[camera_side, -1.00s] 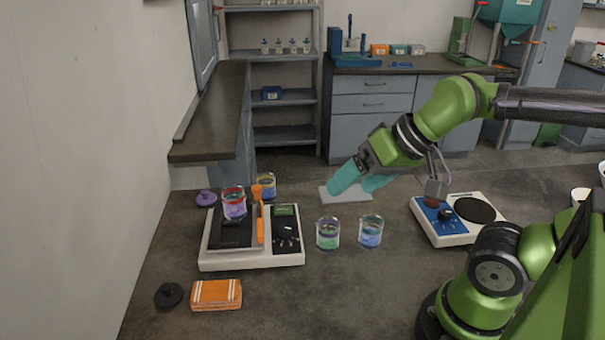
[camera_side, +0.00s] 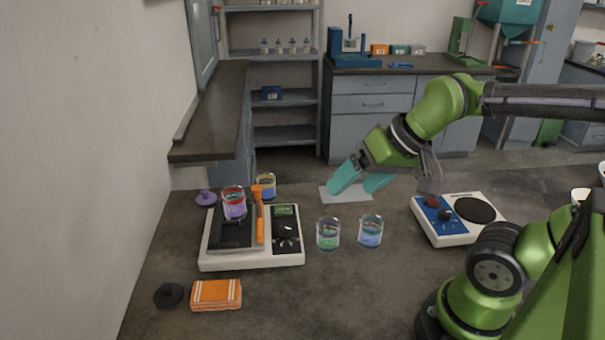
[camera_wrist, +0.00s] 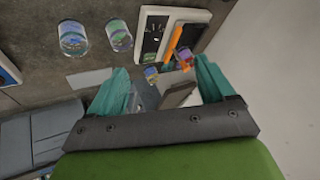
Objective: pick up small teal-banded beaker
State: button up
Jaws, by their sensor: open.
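The beaker that looks teal-banded (camera_side: 370,232) holds blue liquid and stands upright on the bench, right of a purple-rimmed beaker with green liquid (camera_side: 328,234). In the wrist view the blue-liquid beaker (camera_wrist: 73,40) is at the upper left, beside the purple-rimmed one (camera_wrist: 119,37). The band colour is hard to make out at this size. My gripper (camera_side: 361,183) has teal fingers, spread apart and empty, above the bench and behind the two beakers. In the wrist view my gripper (camera_wrist: 162,77) shows a wide gap between its fingers. It touches no beaker.
A hotplate (camera_side: 452,232) is at right. A pale flat pad (camera_side: 346,195) lies below my gripper.

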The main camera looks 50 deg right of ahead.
jog(key=w+d+f+g+h, duration=0.1)
jog(key=w+d+f+g, duration=0.15)
jog(key=d, duration=0.25)
jog(key=n+g, duration=0.3)
jog(key=n, duration=0.3)
send_over(371, 229)
jog(key=w+d, duration=0.2)
notch_tip(371, 229, down, 3)
jog(key=s+n+g, duration=0.1)
jog(key=n, duration=0.2)
jog(key=shift+h, duration=0.3)
notch_tip(371, 229, down, 16)
jog(key=shift+d+f, duration=0.1)
jog(key=c, duration=1.1)
